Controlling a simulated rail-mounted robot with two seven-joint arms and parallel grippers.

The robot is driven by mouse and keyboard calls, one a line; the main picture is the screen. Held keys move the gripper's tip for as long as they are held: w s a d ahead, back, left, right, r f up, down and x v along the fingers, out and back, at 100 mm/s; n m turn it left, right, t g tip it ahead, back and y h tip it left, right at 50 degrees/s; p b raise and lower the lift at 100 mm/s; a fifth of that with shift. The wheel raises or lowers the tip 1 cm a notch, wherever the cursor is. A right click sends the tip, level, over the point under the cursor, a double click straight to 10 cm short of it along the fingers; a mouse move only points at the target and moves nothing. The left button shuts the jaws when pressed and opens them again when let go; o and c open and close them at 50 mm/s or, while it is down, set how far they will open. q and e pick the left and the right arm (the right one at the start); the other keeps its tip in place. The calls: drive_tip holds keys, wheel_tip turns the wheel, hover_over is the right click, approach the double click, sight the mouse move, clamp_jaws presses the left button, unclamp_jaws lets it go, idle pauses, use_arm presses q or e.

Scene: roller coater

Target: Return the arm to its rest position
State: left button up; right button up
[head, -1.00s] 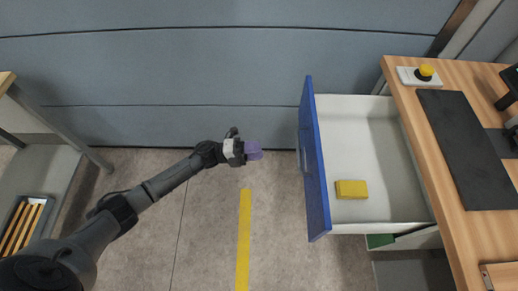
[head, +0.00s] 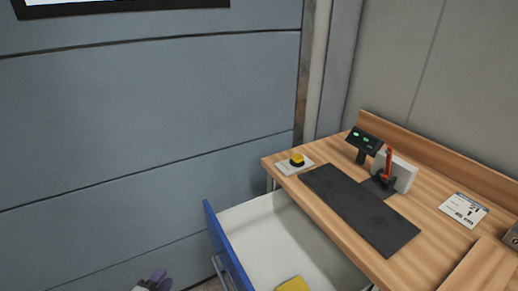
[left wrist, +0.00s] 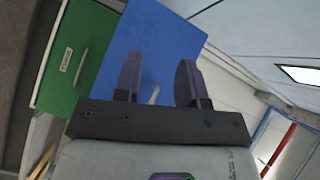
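My left gripper (head: 156,280) just shows at the bottom edge of the head view, left of the open drawer; the rest of the arm is out of view. In the left wrist view its two purple fingers (left wrist: 158,82) stand apart with nothing between them. Beyond them is the blue drawer front (left wrist: 155,45), with its handle seen between the fingers. My right gripper is not in view.
The white drawer with a blue front (head: 222,245) stands open and holds a yellow block (head: 292,285). The wooden workbench (head: 320,215) carries a black mat (head: 355,205), a yellow button (head: 297,159) and a small display (head: 364,141). A green drawer (left wrist: 75,60) shows beside the blue one.

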use_arm(q)
drive_tip(key=s+a+r+n+g+y, duration=0.2)
drive_tip(key=s+r+n+g+y, duration=0.2)
drive_tip(key=r+n+y, duration=0.6)
drive_tip(key=s+d+r+n+g+h+p, duration=0.1)
drive_tip(key=s+d+n+g+h+p, duration=0.2)
drive_tip(key=s, duration=0.7)
drive_tip(key=s+d+n+g+h+p, duration=0.1)
drive_tip(key=s+d+n+g+p, duration=0.15)
drive_tip(key=s+d, duration=0.6)
drive_tip(key=s+a+f+g+p, duration=0.1)
drive_tip(key=s+f+g+p, duration=0.25)
drive_tip(key=s, duration=1.05)
drive_tip(key=w+p+v, duration=0.3)
drive_tip(key=p+v, duration=0.9)
drive_tip(key=p, duration=0.1)
drive_tip(key=w+r+p+v, duration=0.1)
drive_tip(key=w+p+v, duration=0.2)
drive_tip(key=p+v, duration=0.9)
drive_tip(key=w+r+p+v, duration=0.1)
drive_tip(key=w+p+v, duration=0.2)
drive_tip(key=p+v, duration=1)
drive_tip(key=shift+s+a+r+n+t+p, duration=0.15)
drive_tip(key=shift+s+a+n+t+p, duration=0.25)
drive_tip(key=shift+a+n, duration=0.1)
